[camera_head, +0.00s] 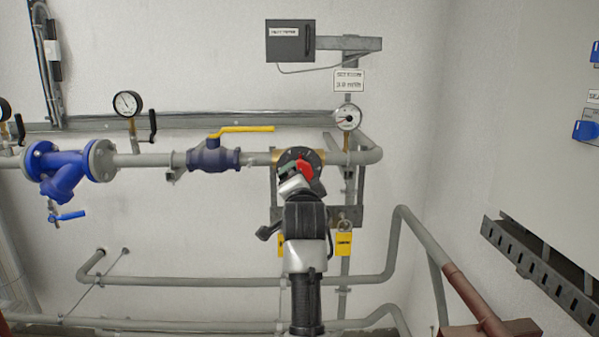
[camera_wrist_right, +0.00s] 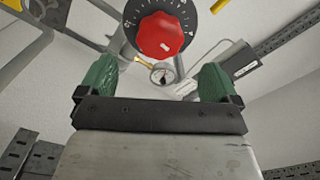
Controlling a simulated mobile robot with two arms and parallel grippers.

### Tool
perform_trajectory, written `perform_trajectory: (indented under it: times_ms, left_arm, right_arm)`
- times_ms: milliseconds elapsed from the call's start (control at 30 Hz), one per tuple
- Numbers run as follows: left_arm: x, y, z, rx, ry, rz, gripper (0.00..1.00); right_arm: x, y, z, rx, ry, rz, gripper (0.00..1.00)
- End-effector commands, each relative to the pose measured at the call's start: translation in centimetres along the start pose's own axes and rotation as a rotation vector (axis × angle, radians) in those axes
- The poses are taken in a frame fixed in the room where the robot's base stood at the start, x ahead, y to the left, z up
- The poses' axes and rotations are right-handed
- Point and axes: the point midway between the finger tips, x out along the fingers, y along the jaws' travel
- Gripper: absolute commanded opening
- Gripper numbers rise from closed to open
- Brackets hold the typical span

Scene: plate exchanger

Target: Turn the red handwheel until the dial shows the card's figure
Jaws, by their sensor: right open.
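The red handwheel (camera_wrist_right: 160,36) is a lobed knob on a black numbered ring in the right wrist view. In the head view it (camera_head: 306,166) shows partly, behind my right gripper (camera_head: 296,178). In the right wrist view my right gripper (camera_wrist_right: 158,72) is open, its green fingers wide apart and empty, with the handwheel ahead of them. A round white gauge dial (camera_head: 347,117) stands up and right of the handwheel. The dial also shows small in the right wrist view (camera_wrist_right: 162,74). A white card (camera_head: 348,80) hangs above the dial; its figure is too blurred to read.
A blue valve with a yellow lever (camera_head: 245,130) sits left of the handwheel. A yellow tag (camera_head: 343,243) with a padlock hangs below right. A grey box (camera_head: 290,41) is above. Pipes run along the wall; a panel (camera_head: 560,130) stands at right.

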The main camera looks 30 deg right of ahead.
Motion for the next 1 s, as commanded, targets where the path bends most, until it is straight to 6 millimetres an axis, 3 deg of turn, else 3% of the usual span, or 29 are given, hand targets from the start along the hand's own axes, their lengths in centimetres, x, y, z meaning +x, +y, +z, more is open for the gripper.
perform_trajectory:
  times_ms: [200, 400, 833, 1000]
  left_arm:
    - [-1.9, -0.1, -0.2, 0.001, 0.000, -0.001, 0.43]
    - [-2.7, -0.1, 0.2, 0.001, -0.007, -0.001, 0.43]
    - [-2.9, -0.1, 0.5, 0.002, -0.012, 0.000, 0.43]
    - [-2.9, 0.0, 0.5, 0.002, -0.012, 0.000, 0.43]
  right_arm:
    - [4.4, -0.3, -0.2, -0.005, -0.001, 0.001, 0.93]
    - [6.9, -0.2, -0.1, -0.004, -0.001, -0.001, 0.93]
    - [7.8, 0.0, 0.0, -0.003, 0.000, -0.002, 0.93]
    - [7.8, 0.0, 0.1, -0.003, -0.001, -0.002, 0.67]
